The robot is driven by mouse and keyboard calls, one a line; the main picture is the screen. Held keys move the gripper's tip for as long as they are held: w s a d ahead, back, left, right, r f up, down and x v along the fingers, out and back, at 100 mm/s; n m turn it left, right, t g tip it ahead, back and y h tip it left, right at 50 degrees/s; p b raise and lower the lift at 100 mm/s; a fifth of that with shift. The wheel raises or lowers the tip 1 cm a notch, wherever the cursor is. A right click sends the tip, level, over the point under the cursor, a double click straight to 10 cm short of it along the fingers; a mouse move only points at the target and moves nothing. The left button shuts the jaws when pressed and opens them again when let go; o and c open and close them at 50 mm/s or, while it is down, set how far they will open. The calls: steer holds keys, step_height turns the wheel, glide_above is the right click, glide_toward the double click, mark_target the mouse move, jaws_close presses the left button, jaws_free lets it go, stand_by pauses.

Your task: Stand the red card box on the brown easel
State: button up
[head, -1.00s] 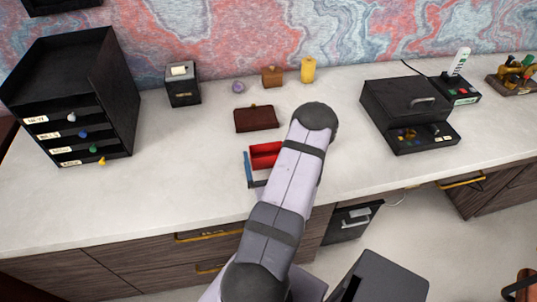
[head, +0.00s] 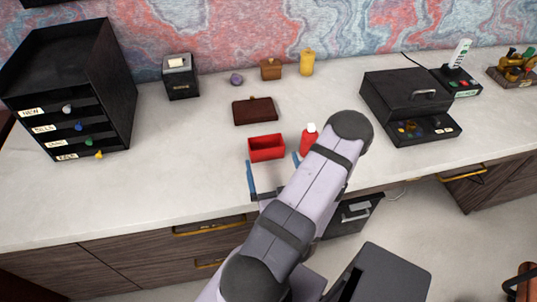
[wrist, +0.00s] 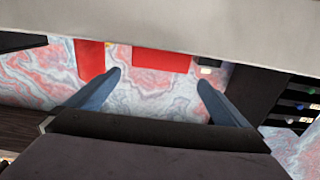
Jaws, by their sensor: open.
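The red card box (head: 266,148) is an open red box near the front of the white desktop; it also shows in the wrist view (wrist: 162,61). My gripper (head: 272,161) has its blue fingers spread, just in front of the box and apart from it. In the wrist view my gripper (wrist: 159,78) shows empty space between the fingers, with the box ahead. A dark brown flat piece (head: 255,111) behind the box may be the easel; its shape is hard to tell.
A red bottle (head: 309,141) with a white cap stands close right of the box. A purple ball (head: 236,79), brown box (head: 271,70) and yellow cylinder (head: 307,63) stand behind. Black drawers (head: 70,95) are left, a black case (head: 408,105) right. The desk left of the box is clear.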

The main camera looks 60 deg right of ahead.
mark_target(268, 150)
steer(key=shift+w+r+p, duration=0.15)
steer(key=shift+p, duration=0.5)
steer(key=shift+d+f, duration=0.15)
steer(key=shift+f, duration=0.05)
steer(key=shift+w+d+p, duration=0.35)
steer(key=shift+w+d, duration=0.1)
steer(key=shift+w, duration=0.1)
steer(key=shift+w+d, duration=0.2)
steer(key=shift+d, duration=0.1)
steer(key=shift+w, duration=0.1)
steer(key=shift+f+p+x, duration=0.2)
steer(key=shift+p+x, duration=0.3)
steer(key=shift+x, duration=0.75)
steer(key=shift+f+p+x, duration=0.2)
steer(key=shift+p+x, duration=0.3)
steer(key=shift+x, duration=0.8)
steer(key=c, duration=1.2)
